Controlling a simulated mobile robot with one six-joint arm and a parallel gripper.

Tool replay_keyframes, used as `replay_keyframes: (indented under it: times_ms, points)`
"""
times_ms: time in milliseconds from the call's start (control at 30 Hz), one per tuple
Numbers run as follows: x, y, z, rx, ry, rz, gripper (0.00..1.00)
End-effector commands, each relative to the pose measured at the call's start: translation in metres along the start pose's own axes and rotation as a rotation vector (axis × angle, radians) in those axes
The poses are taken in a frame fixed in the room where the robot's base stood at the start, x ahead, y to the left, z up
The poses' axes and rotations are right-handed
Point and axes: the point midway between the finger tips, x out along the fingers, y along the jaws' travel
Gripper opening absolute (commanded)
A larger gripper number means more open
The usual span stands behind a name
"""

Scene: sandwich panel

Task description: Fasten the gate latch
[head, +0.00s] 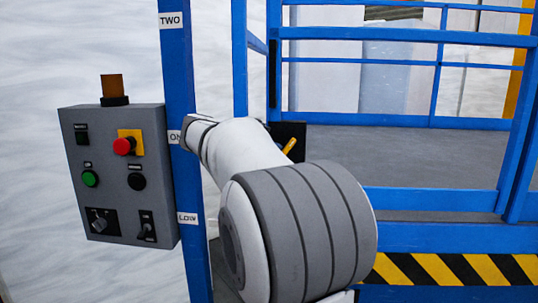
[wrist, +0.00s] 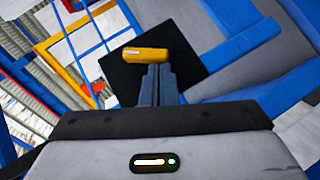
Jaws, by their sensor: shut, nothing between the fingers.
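The latch shows as a yellow handle (wrist: 145,54) on a black plate (wrist: 190,45) in the wrist view. My gripper (wrist: 158,68) is shut and empty, its fingertips just below the handle in the picture. I cannot tell whether they touch it. In the head view, a small part of the yellow handle (head: 290,146) and the black plate (head: 299,131) show behind my arm. My arm hides my gripper there. The blue rails (head: 405,35) of the gate area stand to the right; I cannot tell whether the gate is fully closed.
A grey control box (head: 112,205) with a red button, a green button and an amber lamp is on a blue post (head: 180,80) labelled TWO and LOW. A yellow and black striped edge (head: 445,269) runs along the platform at lower right.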

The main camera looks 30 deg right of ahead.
Motion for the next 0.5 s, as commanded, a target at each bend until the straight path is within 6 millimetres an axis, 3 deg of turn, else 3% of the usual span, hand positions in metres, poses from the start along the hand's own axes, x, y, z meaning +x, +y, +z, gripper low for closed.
replay_keyframes:
  times_ms: [500]
  points:
    - [0.0020, -0.0101, 0.0032, -0.170, 0.003, 0.167, 0.00]
